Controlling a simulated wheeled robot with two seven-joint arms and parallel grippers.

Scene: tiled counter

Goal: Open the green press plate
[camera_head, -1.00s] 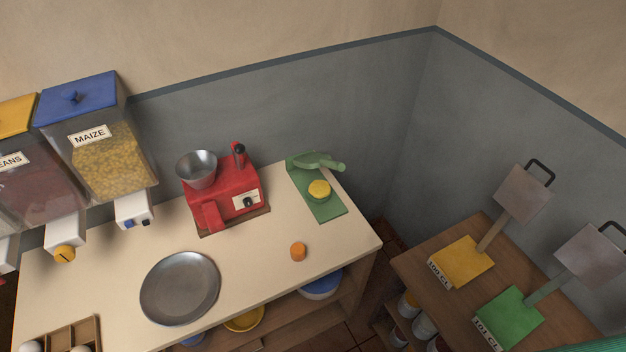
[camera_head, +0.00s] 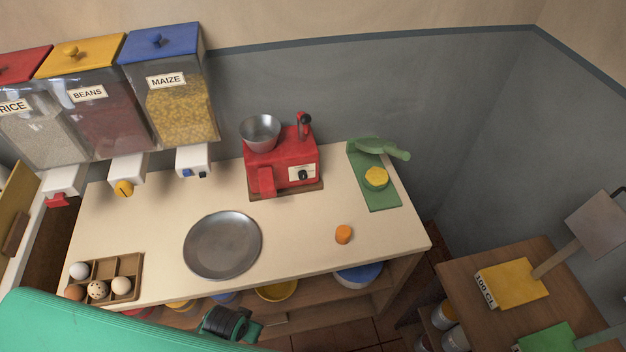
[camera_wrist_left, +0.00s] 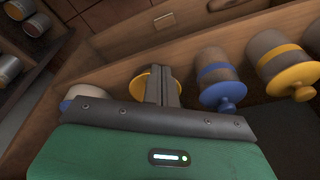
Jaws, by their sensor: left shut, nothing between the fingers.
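A green press (camera_head: 380,193) stands at the right end of the counter, a flat green base with a round yellow piece (camera_head: 376,177) on it. Its green lever (camera_head: 384,148) sits at the back and points right. On the low wooden table at the right, a green plate (camera_head: 549,339) with a metal arm is cut off by the bottom edge. My left gripper (camera_head: 246,329) is at the counter's front edge, well left of and in front of the green press. In the left wrist view its fingers (camera_wrist_left: 159,80) are together and empty. My right gripper is out of view.
A red machine (camera_head: 283,164) with a metal bowl stands left of the green press. A metal plate (camera_head: 223,246), an orange piece (camera_head: 343,234) and an egg tray (camera_head: 128,266) are on the counter. Lidded jars (camera_wrist_left: 217,75) fill the shelf below.

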